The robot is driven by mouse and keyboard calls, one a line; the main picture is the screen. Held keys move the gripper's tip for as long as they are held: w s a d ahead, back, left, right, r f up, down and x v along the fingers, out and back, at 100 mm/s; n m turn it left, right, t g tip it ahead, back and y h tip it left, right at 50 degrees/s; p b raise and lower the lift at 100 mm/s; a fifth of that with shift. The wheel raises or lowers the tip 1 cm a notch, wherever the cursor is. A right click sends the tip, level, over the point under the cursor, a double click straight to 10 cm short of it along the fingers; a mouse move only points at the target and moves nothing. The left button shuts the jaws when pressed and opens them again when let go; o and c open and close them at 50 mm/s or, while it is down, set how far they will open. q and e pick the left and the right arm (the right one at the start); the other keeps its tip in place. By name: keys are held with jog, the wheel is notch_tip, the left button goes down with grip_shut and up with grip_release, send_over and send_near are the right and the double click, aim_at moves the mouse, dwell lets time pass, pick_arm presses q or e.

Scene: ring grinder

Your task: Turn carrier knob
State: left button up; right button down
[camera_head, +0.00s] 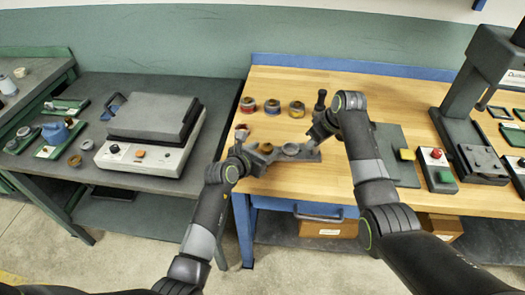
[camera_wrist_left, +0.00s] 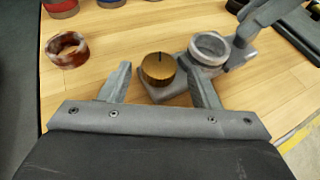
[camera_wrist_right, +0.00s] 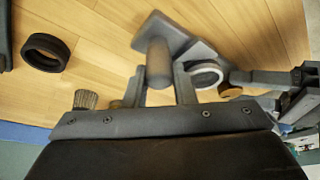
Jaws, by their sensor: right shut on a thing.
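The grey carrier (camera_head: 312,156) is over the wooden bench top in front of the coloured rings. Its round brass knob (camera_wrist_left: 159,69) has a dark mark line on its top. A grey ring-shaped cup (camera_wrist_left: 208,49) sits beside the knob on the carrier; it also shows in the right wrist view (camera_wrist_right: 204,76). My left gripper (camera_head: 250,156) is open, its fingers on either side of the knob with gaps between. My right gripper (camera_wrist_right: 159,84) is shut on the carrier's grey upright post (camera_wrist_right: 159,62). I cannot tell whether the carrier touches the bench.
Several coloured rings, one red (camera_head: 272,107), stand behind the carrier. A mottled red-white ring (camera_wrist_left: 67,50) lies beside the knob. A press (camera_head: 478,110) and a red-button box (camera_head: 436,160) stand at right. A grey-lidded machine (camera_head: 150,125) is on the left table.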

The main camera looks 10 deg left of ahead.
pick_arm(q)
jog(key=shift+r, duration=0.1)
jog(key=v, duration=1.2)
jog(key=shift+a, duration=0.1)
jog(key=shift+w+a+f+m+g+h, duration=0.25)
jog(key=shift+w+m+h, duration=0.1)
jog(key=shift+m+h, duration=0.1)
jog(key=shift+w+a+f+m+g+h, duration=0.15)
jog(key=shift+w+m+g+h, duration=0.15)
jog(key=shift+m+h, duration=0.15)
jog(key=shift+w+a+r+m+g+h, duration=0.15)
jog(key=shift+w+a+m+g+h, duration=0.25)
jog(key=shift+w+a+m+h, duration=0.15)
jog(key=shift+w+a+r+m+g+h, duration=0.1)
jog(key=shift+w+a+m+g+h, duration=0.3)
jog(key=shift+a, duration=0.25)
jog(key=x, duration=1.1)
jog(key=shift+w+d, duration=0.3)
jog(key=shift+c, duration=0.2)
jog(key=c, duration=1)
jog(key=shift+o, duration=0.2)
